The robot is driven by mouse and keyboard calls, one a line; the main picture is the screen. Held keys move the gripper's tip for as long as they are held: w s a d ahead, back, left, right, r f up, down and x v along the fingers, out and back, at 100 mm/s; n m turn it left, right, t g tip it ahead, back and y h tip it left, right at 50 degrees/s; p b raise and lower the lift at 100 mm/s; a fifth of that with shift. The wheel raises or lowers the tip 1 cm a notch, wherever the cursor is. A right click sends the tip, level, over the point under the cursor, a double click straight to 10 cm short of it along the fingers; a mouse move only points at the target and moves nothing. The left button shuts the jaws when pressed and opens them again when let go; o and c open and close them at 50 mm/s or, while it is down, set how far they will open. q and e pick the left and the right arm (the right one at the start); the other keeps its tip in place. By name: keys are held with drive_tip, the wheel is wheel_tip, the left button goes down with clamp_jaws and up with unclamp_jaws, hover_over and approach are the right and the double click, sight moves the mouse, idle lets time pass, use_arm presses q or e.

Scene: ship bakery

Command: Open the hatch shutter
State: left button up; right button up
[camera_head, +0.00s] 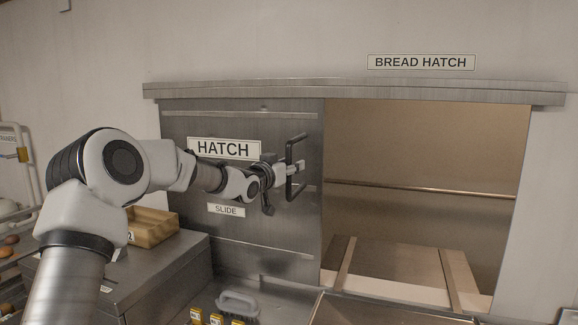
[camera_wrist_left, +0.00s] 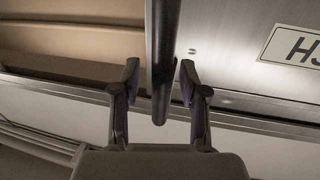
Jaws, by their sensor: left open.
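The hatch shutter (camera_head: 258,231) is a grey steel sliding panel with a "HATCH" sign and a "SLIDE" label. It stands at the left of the opening (camera_head: 420,150), which is uncovered on the right. The shutter's black vertical handle (camera_head: 291,168) is near its right edge. My left gripper (camera_head: 282,180) is at the handle. In the left wrist view the dark handle bar (camera_wrist_left: 162,60) passes between the two open fingers (camera_wrist_left: 160,85), with gaps visible on both sides. My right gripper is in neither view.
A steel rail (camera_head: 350,90) runs above the hatch under a "BREAD HATCH" sign (camera_head: 421,62). A wooden box (camera_head: 152,228) sits on a steel cabinet (camera_head: 160,275) at the left. A grey-handled item (camera_head: 238,304) and yellow-labelled items are below the shutter.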

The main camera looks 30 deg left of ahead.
use_arm(q)
drive_tip(key=shift+s+r, duration=0.1)
drive_tip(key=shift+s, duration=0.35)
drive_tip(key=s, duration=1.1)
drive_tip(key=shift+d, duration=0.25)
